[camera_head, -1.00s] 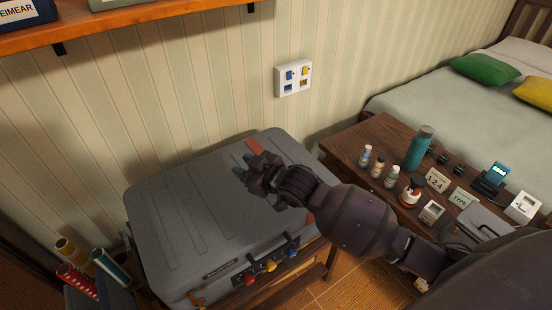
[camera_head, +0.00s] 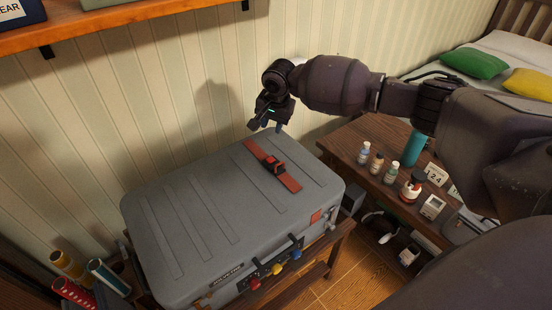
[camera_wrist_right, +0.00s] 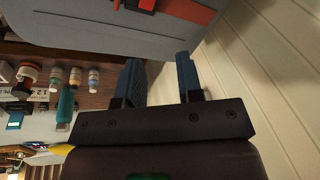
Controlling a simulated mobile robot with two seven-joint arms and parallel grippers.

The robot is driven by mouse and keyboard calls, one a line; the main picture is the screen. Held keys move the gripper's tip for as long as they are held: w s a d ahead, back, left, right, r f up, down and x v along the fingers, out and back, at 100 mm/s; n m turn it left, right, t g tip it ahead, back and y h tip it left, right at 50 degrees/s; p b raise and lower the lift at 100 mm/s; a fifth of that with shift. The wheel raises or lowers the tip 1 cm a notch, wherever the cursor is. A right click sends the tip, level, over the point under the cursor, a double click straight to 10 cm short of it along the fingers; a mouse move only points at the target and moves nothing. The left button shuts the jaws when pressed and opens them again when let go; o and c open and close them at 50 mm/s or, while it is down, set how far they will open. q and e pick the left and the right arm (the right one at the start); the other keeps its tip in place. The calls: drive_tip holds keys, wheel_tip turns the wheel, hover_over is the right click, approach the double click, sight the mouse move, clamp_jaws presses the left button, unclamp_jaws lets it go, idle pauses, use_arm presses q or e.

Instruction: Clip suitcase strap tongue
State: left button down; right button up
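The grey suitcase (camera_head: 190,215) lies flat on a wooden stand. A red-orange strap (camera_head: 290,183) runs across its lid, with a dark and red buckle (camera_head: 273,165) at the middle. Whether the tongue sits inside the buckle I cannot tell. My right gripper (camera_head: 267,125) is raised above the far edge of the suitcase, apart from the strap. In the right wrist view its two blue fingers (camera_wrist_right: 160,78) are spread with nothing between them; the strap (camera_wrist_right: 190,9) and part of the buckle (camera_wrist_right: 147,4) show at the top. My left gripper is not in view.
A wooden bedside table (camera_head: 345,142) with several small bottles and a teal flask (camera_head: 413,148) stands right of the suitcase. The striped wall (camera_head: 150,100) is close behind. A shelf (camera_head: 120,18) overhangs at upper left. Rolled tubes (camera_head: 75,270) stand at lower left.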

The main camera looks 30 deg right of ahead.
drive_tip(key=s+f+m+g, duration=0.1)
drive_tip(key=s+m+g, duration=0.1)
drive_tip(key=m, duration=0.2)
drive_tip(key=m+b, duration=0.2)
drive_tip(key=b, duration=0.1)
hover_over(279, 168)
drive_tip(key=s, duration=0.1)
drive_tip(key=shift+g, duration=0.3)
drive_tip(key=f, duration=0.9)
drive_tip(key=shift+a+f, duration=0.1)
drive_tip(key=shift+a, duration=0.1)
drive_tip(key=shift+f, duration=0.9)
clamp_jaws()
